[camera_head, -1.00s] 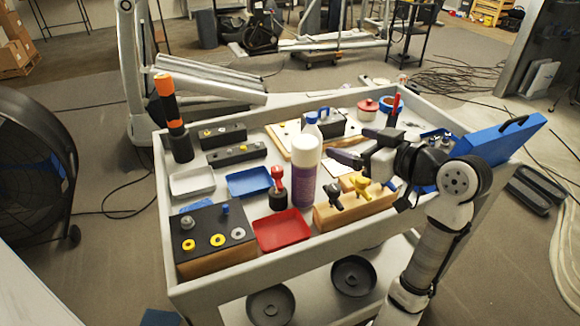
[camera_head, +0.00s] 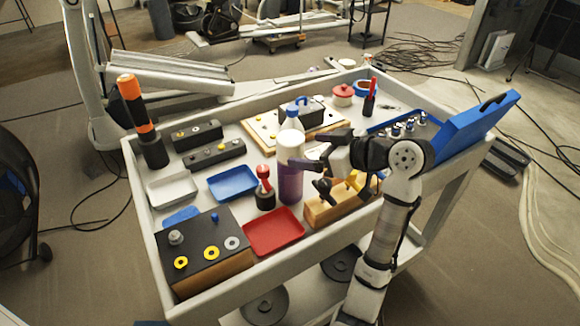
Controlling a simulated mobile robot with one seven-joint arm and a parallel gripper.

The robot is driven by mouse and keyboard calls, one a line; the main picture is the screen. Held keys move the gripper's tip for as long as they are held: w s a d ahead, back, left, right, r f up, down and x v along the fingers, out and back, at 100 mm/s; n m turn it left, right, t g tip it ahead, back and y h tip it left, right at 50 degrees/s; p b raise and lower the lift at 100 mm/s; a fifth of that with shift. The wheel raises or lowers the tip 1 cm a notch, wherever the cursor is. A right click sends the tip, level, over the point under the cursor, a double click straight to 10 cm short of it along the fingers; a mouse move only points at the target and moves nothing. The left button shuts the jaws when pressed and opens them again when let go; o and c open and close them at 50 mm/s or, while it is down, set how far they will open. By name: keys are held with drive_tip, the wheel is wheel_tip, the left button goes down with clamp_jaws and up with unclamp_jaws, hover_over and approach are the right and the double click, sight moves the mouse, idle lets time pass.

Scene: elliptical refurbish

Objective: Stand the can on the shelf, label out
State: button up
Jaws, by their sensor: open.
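The can (camera_head: 290,184) is tall, with a white top and a purple lower body, and stands upright on the cart's top tray. My gripper (camera_head: 304,150) is open at the can's upper part, reaching in from the right. One dark finger is at the far side and the other overlaps the can's near right side. I cannot tell whether they touch it. The label's facing is too small to tell. The cart's lower shelf (camera_head: 305,290) shows partly below the top tray; its far part is hidden.
A red-topped dark bottle (camera_head: 265,190) stands close left of the can. A wooden block (camera_head: 330,208) with knobs is close right. A red tray (camera_head: 273,232) lies in front. Round dark dishes (camera_head: 268,306) sit on the lower shelf.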

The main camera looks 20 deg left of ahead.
sight(290, 144)
drive_tip(key=x, duration=0.2)
drive_tip(key=p+x, duration=0.1)
drive_tip(key=r+p+x, duration=0.1)
drive_tip(key=x, duration=0.1)
drive_tip(key=shift+a+f, duration=0.2)
drive_tip(key=shift+a, duration=0.3)
drive_tip(key=shift+w+a+f, duration=0.15)
drive_tip(key=shift+a, duration=0.05)
drive_tip(key=shift+c, duration=0.5)
drive_tip(key=c, duration=1.7)
clamp_jaws()
drive_tip(key=shift+r, duration=0.2)
